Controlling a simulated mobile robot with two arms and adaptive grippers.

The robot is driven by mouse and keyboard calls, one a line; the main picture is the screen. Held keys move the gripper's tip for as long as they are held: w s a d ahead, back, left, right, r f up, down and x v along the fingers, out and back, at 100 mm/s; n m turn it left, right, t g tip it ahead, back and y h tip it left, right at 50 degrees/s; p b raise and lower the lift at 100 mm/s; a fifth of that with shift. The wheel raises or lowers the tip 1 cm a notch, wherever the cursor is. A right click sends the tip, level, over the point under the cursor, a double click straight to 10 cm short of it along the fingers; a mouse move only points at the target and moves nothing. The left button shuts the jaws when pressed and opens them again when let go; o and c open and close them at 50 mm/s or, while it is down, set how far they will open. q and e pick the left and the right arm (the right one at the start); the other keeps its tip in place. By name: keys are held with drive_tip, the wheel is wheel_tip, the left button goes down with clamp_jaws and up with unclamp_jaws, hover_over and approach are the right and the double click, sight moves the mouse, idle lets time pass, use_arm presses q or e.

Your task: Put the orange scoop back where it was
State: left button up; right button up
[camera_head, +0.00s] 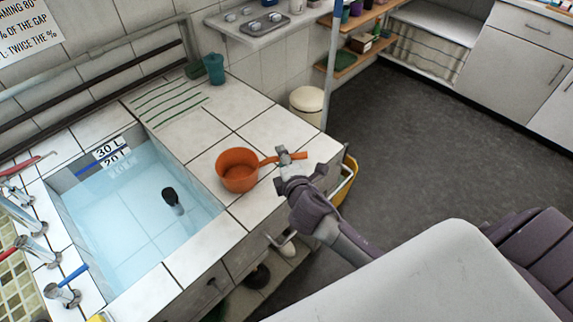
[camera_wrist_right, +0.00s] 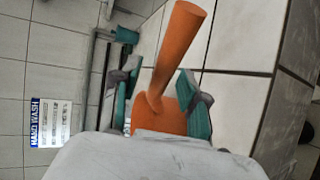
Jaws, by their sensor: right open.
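The orange scoop (camera_head: 236,172) stands upright on the white tiles right of the water-filled sink, its handle pointing right toward the counter edge. My right gripper (camera_head: 284,168) is at the handle. In the right wrist view, the orange handle (camera_wrist_right: 180,45) runs between the two spread teal-padded fingers of the gripper (camera_wrist_right: 162,98). The fingers are open; whether either pad touches the handle is unclear. The scoop's bowl is largely hidden in that view. My left gripper is not in view.
The sink basin (camera_head: 125,215) holds water and a dark object (camera_head: 172,198). A teal cup (camera_head: 214,69) stands at the back of the counter. A cream bin (camera_head: 307,104) and a yellow container (camera_head: 346,182) are beyond the right edge. Tiles behind the scoop are clear.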

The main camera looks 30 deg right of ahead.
drive_tip(key=b+v, duration=0.1)
drive_tip(key=v, duration=1.1)
drive_tip(key=shift+s+d, duration=0.1)
drive_tip(key=shift+d, duration=0.05)
drive_tip(key=s+f+m+g+y, duration=0.1)
drive_tip(key=s+f+m+g, duration=0.35)
drive_tip(key=s+m, duration=0.35)
drive_tip(key=s+f+m+g+y, duration=0.2)
drive_tip(key=s+f+m+g, duration=0.2)
drive_tip(key=s+m+g, duration=0.3)
drive_tip(key=s+a+f, duration=0.1)
drive_tip(key=s+f, duration=0.2)
drive_tip(key=f, duration=2.4)
drive_tip(key=s+d+f+g, duration=0.1)
drive_tip(key=s+d+f, duration=0.2)
drive_tip(key=s+f, duration=1.2)
drive_tip(key=shift+s+f+g, duration=0.2)
drive_tip(key=shift+s+g, duration=0.15)
drive_tip(key=shift+s, duration=0.25)
